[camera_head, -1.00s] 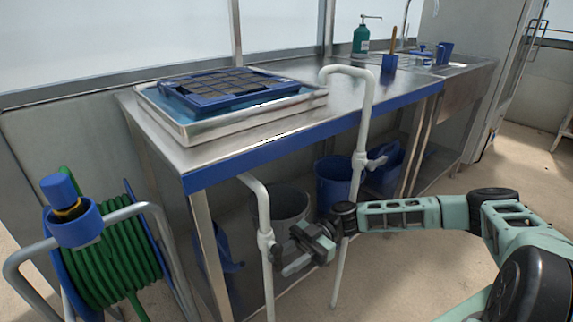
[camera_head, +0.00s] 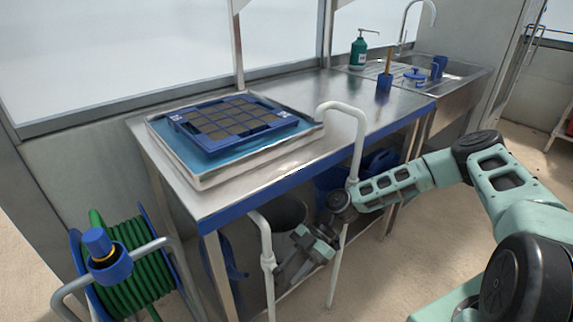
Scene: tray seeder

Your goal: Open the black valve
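Two white pipes stand in front of the steel table, a left one (camera_head: 265,234) and a taller right one (camera_head: 358,138). The left pipe carries a white valve body (camera_head: 268,262). My gripper (camera_head: 283,274) is low, just right of this valve body, pointing down and left. Its fingers are small and dark, and I cannot tell whether they touch the valve or are apart. No black handle can be made out clearly; my gripper may hide it. My wrist covers the middle of the right pipe, where its valve sits.
The steel table (camera_head: 330,165) has a blue front edge and bears a metal tray (camera_head: 207,181) with a blue seed tray (camera_head: 208,140). A green hose reel (camera_head: 130,270) stands at left. Dark and blue buckets are under the table. The floor at right is clear.

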